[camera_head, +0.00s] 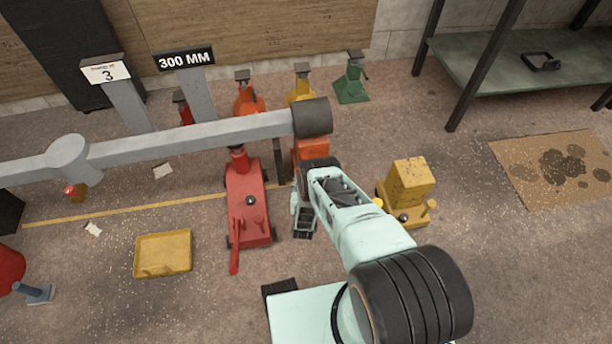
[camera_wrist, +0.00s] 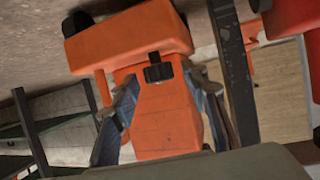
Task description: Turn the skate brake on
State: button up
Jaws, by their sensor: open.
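An orange unit (camera_wrist: 165,120) fills the middle of the wrist view, with a wide upper block and a narrower lower part. A small black knob (camera_wrist: 158,72) with a short stub sits on its front; I cannot tell whether it is the skate brake or how it is set. My gripper (camera_wrist: 163,80) is open, its fingers on either side of the knob and orange body; contact cannot be told. In the head view an orange block (camera_head: 312,150) shows beyond my wrist, partly hidden by my arm. My fingertips are hard to make out there.
A thick grey beam (camera_head: 190,138) crosses above the floor near my arm. A red jack (camera_head: 248,205) stands left of my wrist, a yellow unit with levers (camera_head: 408,190) right. Several coloured stands, including a green one (camera_head: 351,80), line the back. A yellow tray (camera_head: 163,255) lies left.

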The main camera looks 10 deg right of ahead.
dwell(0.3)
grip_shut()
jog(key=shift+d+n+y, duration=0.1)
jog(key=shift+n+y, duration=0.3)
jog(key=shift+w+d+n+y, duration=0.1)
jog(key=shift+d+n+y, duration=0.1)
jog(key=shift+n+y, duration=0.95)
jog(key=shift+d+n+y, duration=0.2)
jog(key=shift+n+y, duration=0.75)
jog(key=shift+y, duration=0.4)
jog(key=shift+n+y, duration=0.3)
jog(key=shift+y, duration=0.1)
jog(key=shift+w+r+n+y, duration=0.1)
jog(key=shift+n+y, duration=0.3)
grip_release()
